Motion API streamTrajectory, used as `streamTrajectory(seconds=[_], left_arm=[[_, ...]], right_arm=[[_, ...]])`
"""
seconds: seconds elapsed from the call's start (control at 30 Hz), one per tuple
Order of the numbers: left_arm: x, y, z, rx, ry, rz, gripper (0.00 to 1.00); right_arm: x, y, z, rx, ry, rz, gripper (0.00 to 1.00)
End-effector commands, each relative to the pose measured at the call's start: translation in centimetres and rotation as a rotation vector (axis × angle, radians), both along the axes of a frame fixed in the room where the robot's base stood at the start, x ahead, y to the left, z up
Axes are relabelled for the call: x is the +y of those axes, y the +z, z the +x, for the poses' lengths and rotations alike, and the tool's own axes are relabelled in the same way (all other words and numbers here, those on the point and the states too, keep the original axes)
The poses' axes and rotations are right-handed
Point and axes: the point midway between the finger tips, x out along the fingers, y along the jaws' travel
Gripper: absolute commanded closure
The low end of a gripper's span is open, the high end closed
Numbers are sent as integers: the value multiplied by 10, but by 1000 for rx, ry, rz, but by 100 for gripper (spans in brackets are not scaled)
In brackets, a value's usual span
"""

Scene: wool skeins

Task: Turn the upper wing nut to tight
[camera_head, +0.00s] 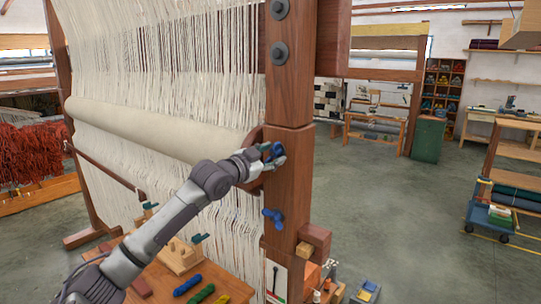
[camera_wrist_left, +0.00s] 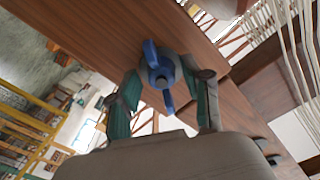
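The upper wing nut (camera_head: 277,149) is blue and sits on the wooden loom post (camera_head: 289,185), partly hidden by my left gripper (camera_head: 268,158) in the head view. In the left wrist view the wing nut (camera_wrist_left: 158,69) shows clearly, one wing pointing up and one down. There my left gripper (camera_wrist_left: 160,73) is open, with a green-padded finger on each side of the nut and gaps between. A second blue wing nut (camera_head: 272,216) sits lower on the same post, clear of the gripper. My right gripper is not in view.
The cloth beam (camera_head: 150,128) and warp threads (camera_head: 165,45) are left of the post. A wooden block (camera_head: 316,237) juts from its lower right. A bench (camera_head: 225,279) with coloured skeins stands below my left arm. Open floor lies to the right.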

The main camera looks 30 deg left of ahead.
Motion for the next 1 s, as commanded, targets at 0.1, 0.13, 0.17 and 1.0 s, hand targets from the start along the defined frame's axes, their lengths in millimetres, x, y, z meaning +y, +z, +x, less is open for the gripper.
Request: streamTrajectory(seconds=[0.1, 0.13, 0.17, 1.0], left_arm=[[0, 1, 0, -1, 0, -1, 42], [0, 1, 0, -2, 0, -1, 42], [0, 1, 0, -2, 0, -1, 42], [7, -1, -88, 2, 0, 3, 42]], right_arm=[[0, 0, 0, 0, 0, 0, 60], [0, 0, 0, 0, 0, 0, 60], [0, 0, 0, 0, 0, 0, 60], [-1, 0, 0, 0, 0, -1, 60]])
